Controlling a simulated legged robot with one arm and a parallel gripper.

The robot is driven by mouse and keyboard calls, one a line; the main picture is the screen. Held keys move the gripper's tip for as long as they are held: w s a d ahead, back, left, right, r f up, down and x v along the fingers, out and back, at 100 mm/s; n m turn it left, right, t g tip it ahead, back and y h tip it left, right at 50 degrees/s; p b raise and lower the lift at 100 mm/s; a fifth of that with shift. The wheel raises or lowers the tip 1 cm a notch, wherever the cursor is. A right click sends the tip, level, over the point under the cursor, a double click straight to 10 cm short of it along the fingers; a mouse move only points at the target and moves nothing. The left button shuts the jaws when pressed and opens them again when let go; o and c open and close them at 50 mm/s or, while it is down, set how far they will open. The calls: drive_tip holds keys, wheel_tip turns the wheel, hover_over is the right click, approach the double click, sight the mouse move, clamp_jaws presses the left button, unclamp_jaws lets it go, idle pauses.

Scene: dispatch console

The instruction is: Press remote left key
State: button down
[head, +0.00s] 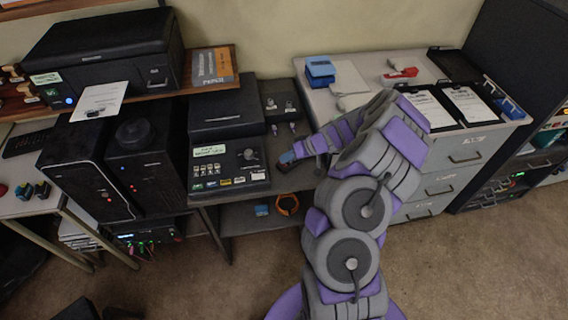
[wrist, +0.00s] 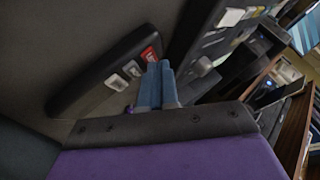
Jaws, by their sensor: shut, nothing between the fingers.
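The remote (wrist: 95,85) is a black slab with rounded ends in the wrist view, with a row of three keys. Two keys, a lower one (wrist: 115,82) and a middle one (wrist: 132,70), are pale. The third key (wrist: 149,54) is red with a white mark and lies at the end nearest the console. My gripper (wrist: 159,66) is shut and empty, its blue fingertips right beside the red key and partly over it. I cannot tell whether they touch it. In the head view my gripper (head: 287,158) is over the dark shelf, and the remote is not clear there.
The console (head: 228,168) with a knob and several small labelled keys stands just left of my gripper. A small dark box (head: 279,100) with switches is behind it. Drawers with clipboards (head: 468,104) stand right of my arm. An orange ring (head: 287,204) lies on the lower shelf.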

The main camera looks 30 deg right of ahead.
drive_tip(key=shift+r, duration=0.1)
idle(0.3)
drive_tip(key=shift+a+r, duration=0.1)
drive_tip(key=shift+r, duration=0.5)
drive_tip(key=shift+r, duration=0.1)
drive_tip(key=shift+r+p, duration=0.9)
drive_tip(key=shift+r, duration=1.55)
drive_tip(key=shift+r, duration=0.1)
wheel_tip(320, 180, up, 8)
drive_tip(key=p, duration=0.2)
hover_over(287, 163)
drive_tip(key=shift+s+a, duration=0.1)
drive_tip(key=shift+s, duration=0.05)
